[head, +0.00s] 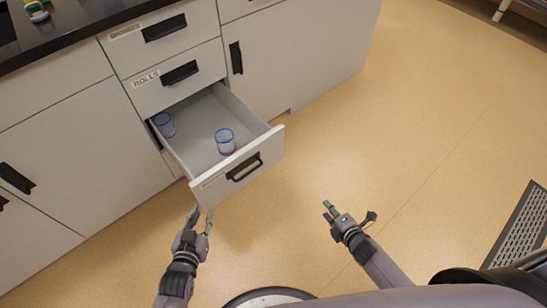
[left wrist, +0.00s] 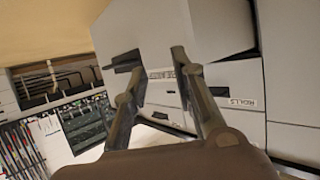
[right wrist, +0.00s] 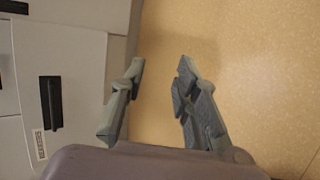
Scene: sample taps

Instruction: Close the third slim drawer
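The third slim drawer (head: 212,184) is pulled far out below the drawer labelled ROLLS. Its pale front has a dark handle (head: 245,167) and a label near its left end. Two clear cups with blue rims, one near the front (head: 225,142) and one farther back (head: 165,124), stand inside. My left gripper (head: 201,212) is just below the left end of the drawer front; its fingers are apart and empty (left wrist: 157,62). I cannot tell whether it touches the drawer. My right gripper (head: 330,211) is open and empty over the floor, right of the drawer (right wrist: 160,65).
The ROLLS drawer (head: 190,90) and the drawer above it (head: 185,45) are shut. Cabinet doors (head: 80,150) flank the drawers under a dark countertop (head: 65,32). A dark grated object (head: 520,235) is at the right edge.

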